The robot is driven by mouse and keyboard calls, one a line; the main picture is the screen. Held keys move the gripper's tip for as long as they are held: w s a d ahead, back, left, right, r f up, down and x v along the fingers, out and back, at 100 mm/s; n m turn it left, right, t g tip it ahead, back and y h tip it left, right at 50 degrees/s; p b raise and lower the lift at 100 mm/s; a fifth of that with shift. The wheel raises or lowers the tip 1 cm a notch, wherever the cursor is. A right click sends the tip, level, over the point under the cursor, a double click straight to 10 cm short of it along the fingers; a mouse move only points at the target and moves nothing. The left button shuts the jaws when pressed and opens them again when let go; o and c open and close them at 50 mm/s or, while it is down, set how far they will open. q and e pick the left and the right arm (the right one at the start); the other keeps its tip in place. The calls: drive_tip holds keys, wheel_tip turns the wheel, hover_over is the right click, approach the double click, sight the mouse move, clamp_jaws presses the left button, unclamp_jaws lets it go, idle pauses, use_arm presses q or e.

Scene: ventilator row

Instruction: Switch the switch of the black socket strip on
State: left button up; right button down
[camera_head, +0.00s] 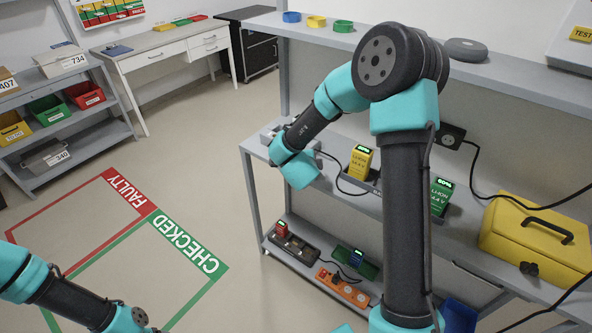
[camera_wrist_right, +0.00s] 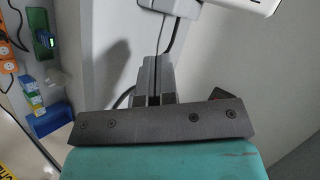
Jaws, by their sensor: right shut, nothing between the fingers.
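A black socket strip (camera_head: 301,247) lies on the lower shelf of the bench in the head view, with a red device (camera_head: 281,229) at its left end. Its switch is too small to make out. My right gripper (camera_wrist_right: 160,60) is shut and empty in the right wrist view. In the head view my right arm reaches left over the upper shelf, and its fingers cannot be made out there. The strip is not clearly seen in the wrist view. My left arm shows at the lower left of the head view; its gripper is outside the picture.
An orange socket strip (camera_head: 342,287) and a green holder with a blue device (camera_head: 356,258) are right of the black strip. A yellow device (camera_head: 360,161), a green device (camera_head: 441,195) and a yellow case (camera_head: 540,240) stand on the upper shelf. Cables hang there.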

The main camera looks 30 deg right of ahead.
drive_tip(key=a+f+n+y, duration=0.1)
drive_tip(key=a+f, duration=0.1)
drive_tip(key=shift+w+a+f+n, duration=0.15)
drive_tip(key=shift+a+f+n, duration=0.15)
idle(0.4)
drive_tip(key=s+a+f+n+g+y, duration=0.1)
drive_tip(key=s+a+f+n+y, duration=0.4)
drive_tip(key=f, duration=0.3)
drive_tip(key=s+a+f+n+g+y, duration=0.2)
drive_tip(key=s+a+f+n, duration=0.25)
drive_tip(key=f+n, duration=0.25)
drive_tip(key=s+a+f+n+g+y, duration=0.1)
drive_tip(key=s+a+f+n+g, duration=0.1)
drive_tip(key=s, duration=0.4)
drive_tip(key=s+a+f+n+g+y, duration=0.2)
drive_tip(key=s+f+n, duration=0.2)
drive_tip(key=s+n, duration=0.2)
drive_tip(key=shift+s+a+f+g, duration=0.2)
drive_tip(key=shift+s+f+g, duration=0.15)
drive_tip(key=shift+s, duration=0.2)
